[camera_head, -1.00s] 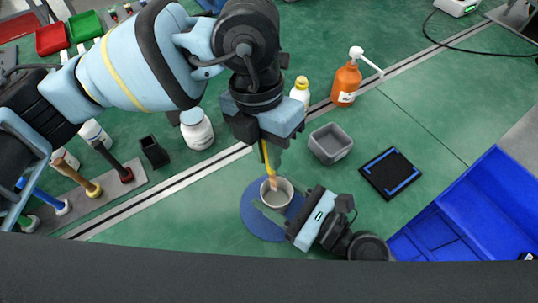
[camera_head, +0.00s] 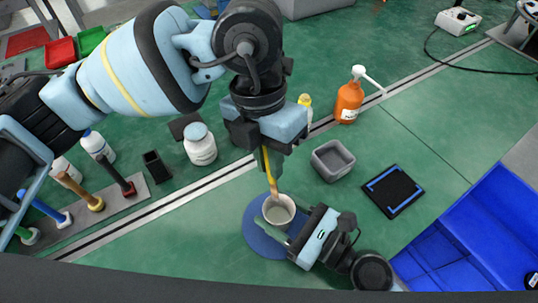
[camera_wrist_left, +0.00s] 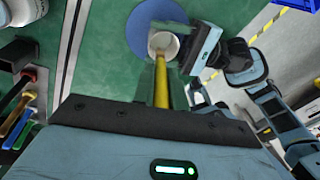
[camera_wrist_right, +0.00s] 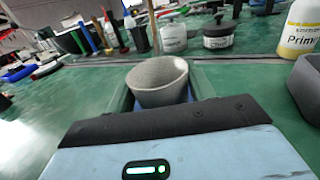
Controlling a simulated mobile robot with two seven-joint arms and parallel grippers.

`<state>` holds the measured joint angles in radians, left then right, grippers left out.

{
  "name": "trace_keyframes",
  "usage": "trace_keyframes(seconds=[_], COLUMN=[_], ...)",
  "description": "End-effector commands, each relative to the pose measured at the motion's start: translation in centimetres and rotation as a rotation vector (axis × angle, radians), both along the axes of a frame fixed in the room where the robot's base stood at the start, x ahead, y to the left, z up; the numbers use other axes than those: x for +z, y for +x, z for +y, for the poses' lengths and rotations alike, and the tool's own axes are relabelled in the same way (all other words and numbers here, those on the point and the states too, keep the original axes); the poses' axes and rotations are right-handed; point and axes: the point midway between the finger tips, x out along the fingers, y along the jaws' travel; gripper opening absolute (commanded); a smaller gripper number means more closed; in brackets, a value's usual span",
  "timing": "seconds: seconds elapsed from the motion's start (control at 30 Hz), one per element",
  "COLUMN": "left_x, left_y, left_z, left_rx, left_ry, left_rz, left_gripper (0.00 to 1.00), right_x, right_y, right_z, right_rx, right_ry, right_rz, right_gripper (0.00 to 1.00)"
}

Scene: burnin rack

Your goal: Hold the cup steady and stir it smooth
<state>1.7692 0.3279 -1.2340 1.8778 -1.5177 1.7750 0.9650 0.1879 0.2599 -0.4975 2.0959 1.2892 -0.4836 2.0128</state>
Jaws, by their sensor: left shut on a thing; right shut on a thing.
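A grey cup (camera_head: 278,212) stands on a round blue mat (camera_head: 255,236) in the head view. My right gripper (camera_head: 284,231) is shut on the cup from the lower right; the right wrist view shows the cup (camera_wrist_right: 158,84) between its fingers. My left gripper (camera_head: 268,162) is above the cup, pointing down and shut on a yellow stirring stick (camera_head: 270,178). The stick's lower end is at the cup's mouth and goes inside. The stick (camera_wrist_left: 161,88) also shows in the left wrist view. The cup's contents are hard to make out.
A grey bin (camera_head: 333,160) and a black pad with blue marks (camera_head: 393,190) lie to the right. A blue crate (camera_head: 470,240) stands at the lower right. An orange pump bottle (camera_head: 348,100) and a white jar (camera_head: 200,146) stand behind. A tool rack (camera_head: 85,210) is left.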

Motion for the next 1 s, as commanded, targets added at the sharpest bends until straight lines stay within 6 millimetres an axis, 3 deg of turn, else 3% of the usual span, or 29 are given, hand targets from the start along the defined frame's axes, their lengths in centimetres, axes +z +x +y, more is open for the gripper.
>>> trace_keyframes(seconds=[0.47, 1.0], left_x=[0.3, 4.6], left_y=[0.0, 0.0], left_z=[0.0, 0.0], left_rx=[0.000, 0.000], left_ry=[-0.001, 0.000], left_rz=[-0.001, -0.001], left_gripper=[0.00, 0.00], right_x=[0.0, 0.0], right_y=[0.0, 0.0], right_z=[0.0, 0.0], right_rx=[0.000, 0.000], right_ry=[0.000, 0.000], right_rz=[0.000, 0.000], right_gripper=[0.31, 0.31])
